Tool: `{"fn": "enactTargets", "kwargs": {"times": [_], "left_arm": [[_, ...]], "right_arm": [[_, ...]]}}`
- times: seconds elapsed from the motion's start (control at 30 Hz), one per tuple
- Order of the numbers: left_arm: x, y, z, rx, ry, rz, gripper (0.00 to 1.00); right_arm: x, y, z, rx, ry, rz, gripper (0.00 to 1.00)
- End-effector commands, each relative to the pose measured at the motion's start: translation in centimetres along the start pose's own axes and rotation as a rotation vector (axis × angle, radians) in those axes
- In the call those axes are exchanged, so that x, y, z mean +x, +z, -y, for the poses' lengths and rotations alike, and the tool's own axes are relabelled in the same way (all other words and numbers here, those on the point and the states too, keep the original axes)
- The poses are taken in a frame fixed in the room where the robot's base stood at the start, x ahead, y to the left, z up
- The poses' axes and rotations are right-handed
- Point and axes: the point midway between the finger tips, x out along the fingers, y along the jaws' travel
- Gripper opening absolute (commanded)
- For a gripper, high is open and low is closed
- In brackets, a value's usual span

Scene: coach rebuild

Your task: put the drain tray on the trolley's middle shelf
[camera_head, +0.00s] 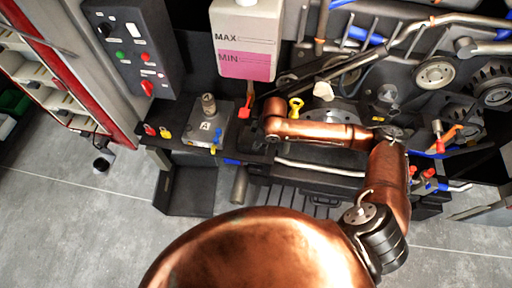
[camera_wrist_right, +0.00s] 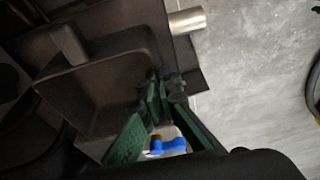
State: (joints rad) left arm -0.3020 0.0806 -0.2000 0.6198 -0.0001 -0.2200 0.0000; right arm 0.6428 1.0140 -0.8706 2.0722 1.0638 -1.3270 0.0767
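The drain tray looks to be the dark, open, shallow box (camera_head: 190,190) below the block marked A in the head view. A dark tray wall (camera_wrist_right: 90,95) fills the left of the right wrist view. My right gripper (camera_wrist_right: 163,86) has green-padded fingers that come close together at the tray's edge and look shut on it; the exact contact is dark. In the head view my copper right arm hides that gripper. The trolley seems to be the red-framed unit with pale shelves (camera_head: 50,80) at the left; its middle shelf shows only in part. My left gripper is out of view.
A metal block marked A (camera_head: 208,128) with small coloured taps stands above the tray. A grey cylinder (camera_head: 240,185) is just right of it. A black control box (camera_head: 132,50) and a pink-filled MIN/MAX tank (camera_head: 247,40) are behind. Grey floor (camera_head: 80,220) is free at lower left.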

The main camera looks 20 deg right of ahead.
Motion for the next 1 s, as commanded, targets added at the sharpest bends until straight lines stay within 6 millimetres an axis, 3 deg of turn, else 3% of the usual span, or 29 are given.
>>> {"fn": "enactTargets", "kwargs": {"times": [0.1,0.43,0.73,1.0], "left_arm": [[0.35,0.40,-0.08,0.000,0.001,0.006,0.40],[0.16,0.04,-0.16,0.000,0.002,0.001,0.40],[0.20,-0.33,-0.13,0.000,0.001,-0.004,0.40],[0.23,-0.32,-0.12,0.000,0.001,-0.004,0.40]], "right_arm": [[1.27,0.26,-0.02,0.000,0.001,-0.002,0.00],[1.41,0.31,-0.02,0.000,0.002,-0.002,0.00],[1.50,0.37,0.01,0.000,0.001,-0.001,0.21],[1.45,0.35,0.01,0.000,0.001,-0.001,0.22]]}}
